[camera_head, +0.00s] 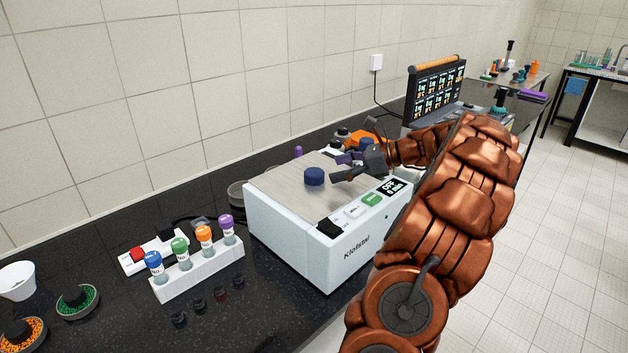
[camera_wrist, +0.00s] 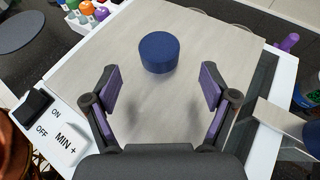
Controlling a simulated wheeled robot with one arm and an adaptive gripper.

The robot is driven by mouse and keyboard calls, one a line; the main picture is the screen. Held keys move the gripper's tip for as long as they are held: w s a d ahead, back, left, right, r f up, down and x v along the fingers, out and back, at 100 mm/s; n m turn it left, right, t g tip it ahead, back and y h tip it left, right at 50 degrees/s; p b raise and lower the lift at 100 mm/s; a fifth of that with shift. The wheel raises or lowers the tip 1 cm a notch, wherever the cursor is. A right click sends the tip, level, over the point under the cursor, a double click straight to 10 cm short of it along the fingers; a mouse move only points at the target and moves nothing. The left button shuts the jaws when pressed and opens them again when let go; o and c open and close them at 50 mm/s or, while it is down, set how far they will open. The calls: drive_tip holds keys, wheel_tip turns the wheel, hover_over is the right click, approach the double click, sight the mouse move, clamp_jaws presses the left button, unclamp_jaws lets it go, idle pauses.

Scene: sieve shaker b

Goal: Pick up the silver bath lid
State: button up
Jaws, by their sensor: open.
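The silver bath lid (camera_head: 283,183) is a flat grey plate with a dark blue round knob (camera_head: 314,176). It lies on top of the white bath box marked "Klolstal" (camera_head: 290,228), and looks slightly askew. My gripper (camera_head: 352,170) is over the lid, just right of the knob in the head view. In the wrist view the lid (camera_wrist: 195,35) fills the middle, and the knob (camera_wrist: 159,53) stands ahead of the two purple-padded fingers (camera_wrist: 160,92). The fingers are apart with nothing between them.
A white rack (camera_head: 200,270) with several capped tubes stands left of the bath. A power strip (camera_head: 150,253), a white cup (camera_head: 17,281) and small dark caps lie nearby. A laptop-like screen device (camera_head: 437,92) stands behind my arm. The wall runs along the back.

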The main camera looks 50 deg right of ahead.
sight(320, 172)
drive_tip(key=shift+f+p+x, duration=0.2)
drive_tip(key=shift+p+x, duration=0.7)
drive_tip(key=shift+x, duration=1.85)
drive_tip(key=shift+s, duration=0.1)
clamp_jaws()
